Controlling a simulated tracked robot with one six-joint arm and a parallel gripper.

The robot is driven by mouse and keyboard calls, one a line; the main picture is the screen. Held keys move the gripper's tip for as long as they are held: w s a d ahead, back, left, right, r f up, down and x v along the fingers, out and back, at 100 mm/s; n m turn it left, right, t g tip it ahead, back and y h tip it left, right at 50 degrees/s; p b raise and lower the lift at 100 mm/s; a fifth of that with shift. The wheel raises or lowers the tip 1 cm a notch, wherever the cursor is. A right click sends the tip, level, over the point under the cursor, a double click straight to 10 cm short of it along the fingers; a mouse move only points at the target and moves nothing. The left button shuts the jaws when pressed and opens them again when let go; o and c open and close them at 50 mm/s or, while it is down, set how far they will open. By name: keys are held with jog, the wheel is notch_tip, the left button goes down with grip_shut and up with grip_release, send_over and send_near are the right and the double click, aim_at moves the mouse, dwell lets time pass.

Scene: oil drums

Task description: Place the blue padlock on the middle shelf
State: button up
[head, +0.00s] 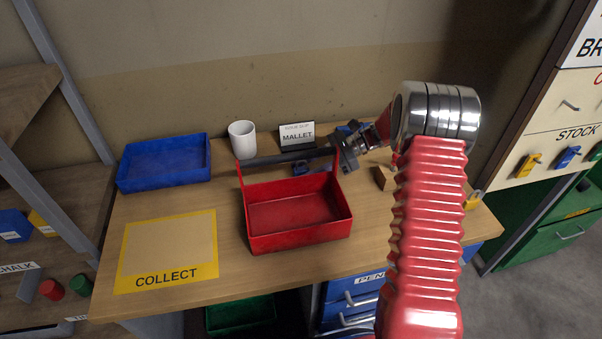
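A small blue object, which looks like the blue padlock (302,168), lies on the workbench behind the red tool tray, partly hidden by the tray's handle. Another blue padlock (567,157) hangs on the stock board at the far right. My gripper (344,152) is over the back of the bench, by the right end of the tray's handle, right of the small blue object. Its fingers are small and dark, and whether they are open or touch anything is unclear. A shelf unit (62,172) stands at the left; which board is the middle shelf is unclear.
The red tool tray (300,238) stands mid-bench, empty. A blue tray (165,165), white mug (242,140), mallet sign (297,135) and wooden block (384,178) are around it. A yellow padlock (473,201) is at right. The COLLECT mat (168,245) is bare.

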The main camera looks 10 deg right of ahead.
jog(key=shift+a+f, duration=0.2)
jog(key=shift+a, duration=0.2)
grip_shut()
dwell(0.5)
